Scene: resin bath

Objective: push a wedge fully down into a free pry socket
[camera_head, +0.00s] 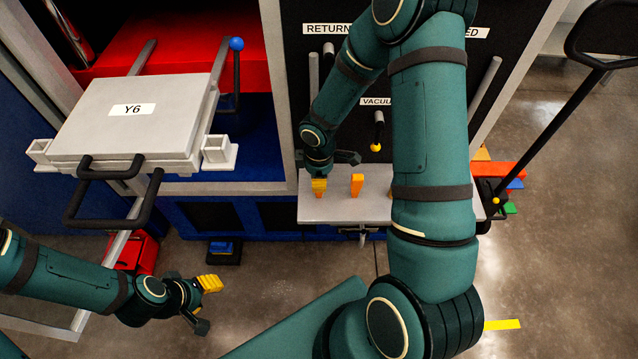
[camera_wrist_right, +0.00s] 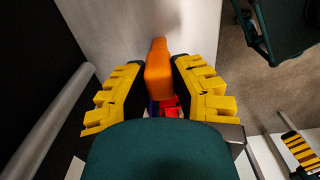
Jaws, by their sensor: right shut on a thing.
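My right gripper (camera_head: 319,184) is over the left end of a grey shelf. It is shut on an orange wedge (camera_wrist_right: 158,72), which sits between the yellow fingers (camera_wrist_right: 158,92) in the right wrist view. The wedge's lower end (camera_head: 319,195) shows under the fingers, at the shelf; whether it touches is unclear. Another orange wedge (camera_head: 357,185) stands upright to the right, and a third (camera_head: 390,193) is mostly hidden by my right arm. Square grey sockets, left (camera_head: 40,150) and right (camera_head: 217,150), flank the lid marked Y6 and look empty. My left gripper (camera_head: 206,303) is open and empty at lower left.
The grey shelf (camera_head: 335,208) projects from a black panel. The grey lid (camera_head: 145,105) has a black front handle (camera_head: 110,210). A blue-knobbed lever (camera_head: 237,70) stands right of it. A yellow-tipped black knob (camera_head: 377,135) hangs above the shelf. Coloured blocks lie at right.

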